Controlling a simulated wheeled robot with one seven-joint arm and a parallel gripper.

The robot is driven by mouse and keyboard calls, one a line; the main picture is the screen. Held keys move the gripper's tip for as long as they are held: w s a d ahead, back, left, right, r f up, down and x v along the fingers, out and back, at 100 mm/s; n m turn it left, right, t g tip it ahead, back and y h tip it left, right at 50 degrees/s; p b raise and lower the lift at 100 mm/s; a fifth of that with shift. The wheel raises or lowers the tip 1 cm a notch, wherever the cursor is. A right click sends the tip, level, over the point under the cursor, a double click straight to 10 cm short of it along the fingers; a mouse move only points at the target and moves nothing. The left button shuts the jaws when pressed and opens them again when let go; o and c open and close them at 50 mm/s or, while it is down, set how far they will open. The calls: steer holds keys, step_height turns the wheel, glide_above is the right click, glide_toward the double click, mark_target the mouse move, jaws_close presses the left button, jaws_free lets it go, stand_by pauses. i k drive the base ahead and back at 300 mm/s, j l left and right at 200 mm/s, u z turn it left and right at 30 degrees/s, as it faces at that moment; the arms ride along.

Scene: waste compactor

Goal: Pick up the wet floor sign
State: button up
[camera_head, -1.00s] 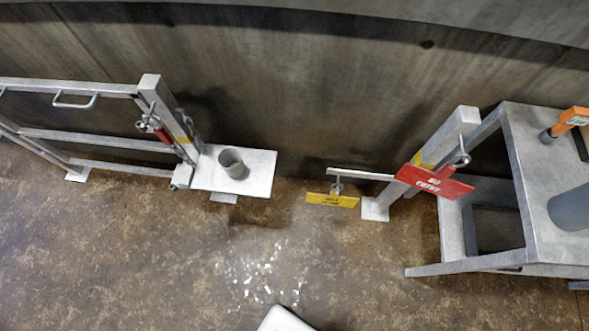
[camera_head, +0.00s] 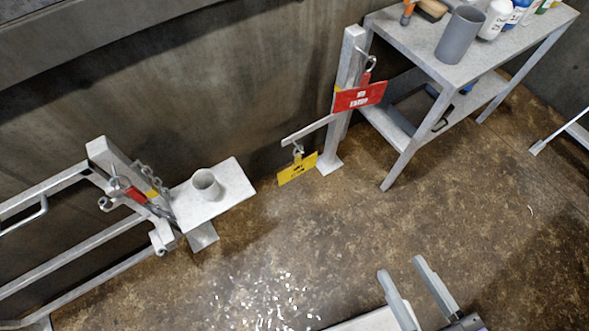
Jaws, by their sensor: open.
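A yellow sign (camera_head: 297,170), likely the wet floor sign though its lettering is too small to read, hangs from a hook under a short bar (camera_head: 307,131) on the metal post. A red sign (camera_head: 359,97) with white lettering hangs higher on the same post (camera_head: 346,75). My gripper (camera_head: 401,267) shows at the bottom right of centre. Its two fingers are apart with nothing between them. It is clear of the yellow sign, which is up and to the left in the picture.
A metal table (camera_head: 412,45) at the upper right bears a grey cylinder (camera_head: 460,35) and several bottles. At left, a railing (camera_head: 70,245) adjoins a white plate (camera_head: 231,184) with a grey cup (camera_head: 205,186). Shiny bits (camera_head: 265,300) lie on the floor. The floor at right is mostly open.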

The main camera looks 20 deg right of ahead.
mark_target(300, 167)
steer(key=i+l+u, duration=1.05)
steer(key=l, duration=0.3)
steer(key=k+j, duration=0.05)
steer(key=k, duration=0.05)
